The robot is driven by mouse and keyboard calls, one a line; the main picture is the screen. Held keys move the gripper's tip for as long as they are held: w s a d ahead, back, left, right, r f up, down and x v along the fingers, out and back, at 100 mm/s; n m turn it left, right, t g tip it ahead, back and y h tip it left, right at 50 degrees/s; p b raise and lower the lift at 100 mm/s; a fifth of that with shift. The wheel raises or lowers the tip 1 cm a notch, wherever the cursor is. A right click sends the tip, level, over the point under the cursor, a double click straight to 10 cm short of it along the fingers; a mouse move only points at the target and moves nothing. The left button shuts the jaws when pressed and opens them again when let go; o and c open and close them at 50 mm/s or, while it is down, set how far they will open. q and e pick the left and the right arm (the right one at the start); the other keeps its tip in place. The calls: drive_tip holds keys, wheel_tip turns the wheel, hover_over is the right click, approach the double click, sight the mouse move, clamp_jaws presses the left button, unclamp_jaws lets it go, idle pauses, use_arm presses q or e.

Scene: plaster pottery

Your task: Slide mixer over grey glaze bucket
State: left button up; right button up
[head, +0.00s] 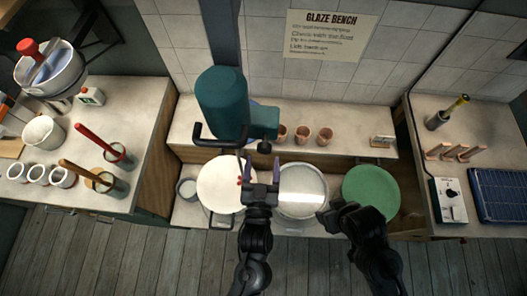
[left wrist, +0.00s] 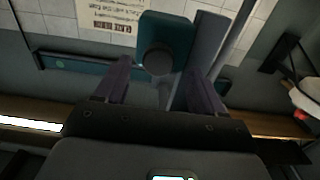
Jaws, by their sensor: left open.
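The teal mixer (head: 222,105) hangs on an upright column at the back of the bench, above the white bucket (head: 217,181). A dark handle bar (head: 202,143) shows at its lower left. The grey glaze bucket (head: 305,183) stands right of the white one, with a shiny grey surface. In the left wrist view the mixer (left wrist: 165,32) shows beyond the open fingers (left wrist: 160,82). My right gripper (head: 336,210) is near the grey bucket's right edge; its fingers are unclear.
A green bucket (head: 371,190) stands right of the grey one. Several small terracotta cups (head: 303,134) line the back shelf. The left counter holds brushes in jars (head: 116,155) and white cups. The right counter holds a control box (head: 449,199) and a blue rack (head: 499,195).

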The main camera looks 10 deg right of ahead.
use_arm(q)
drive_tip(key=shift+v, duration=2.75)
